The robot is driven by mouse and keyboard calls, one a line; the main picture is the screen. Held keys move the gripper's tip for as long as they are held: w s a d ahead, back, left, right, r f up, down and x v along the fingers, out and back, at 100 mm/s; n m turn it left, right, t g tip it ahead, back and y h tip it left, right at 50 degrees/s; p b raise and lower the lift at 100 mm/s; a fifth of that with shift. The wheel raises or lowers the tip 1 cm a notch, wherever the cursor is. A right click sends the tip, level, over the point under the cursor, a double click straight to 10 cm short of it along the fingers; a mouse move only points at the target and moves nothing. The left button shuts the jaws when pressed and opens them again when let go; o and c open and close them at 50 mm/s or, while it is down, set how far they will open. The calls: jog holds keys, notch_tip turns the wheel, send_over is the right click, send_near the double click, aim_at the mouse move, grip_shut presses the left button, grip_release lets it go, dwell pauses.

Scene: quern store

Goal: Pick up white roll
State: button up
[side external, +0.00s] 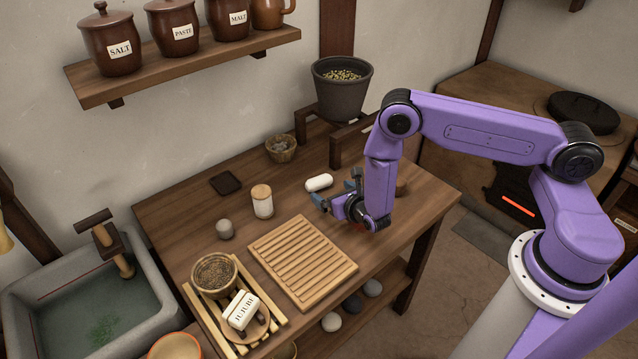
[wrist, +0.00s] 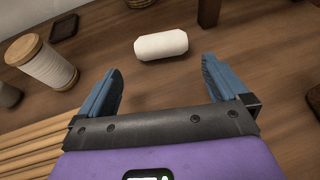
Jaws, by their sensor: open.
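My gripper (side external: 337,190) is low over the table, just right of and nearer than the roll. Its two blue fingers are spread wide with nothing between them, as the wrist view also shows (wrist: 162,80). The roll is apart from both fingers.
A slatted wooden board (side external: 303,262) lies in front. A small basket (side external: 281,148) and a dark square coaster (side external: 226,183) sit behind. A wooden stand carries a grey pot (side external: 342,92) at the back right.

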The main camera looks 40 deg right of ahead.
aim_at(322, 183)
jog(key=x, duration=0.3)
jog(key=shift+w+f, duration=0.1)
jog(key=shift+w, duration=0.1)
jog(key=shift+r+x, duration=0.2)
jog(key=shift+x, duration=0.7)
jog(key=shift+r+x, duration=0.2)
jog(key=shift+x, duration=1.65)
jog(key=shift+d, duration=0.15)
jog(key=shift+r, duration=0.1)
jog(key=c, duration=0.7)
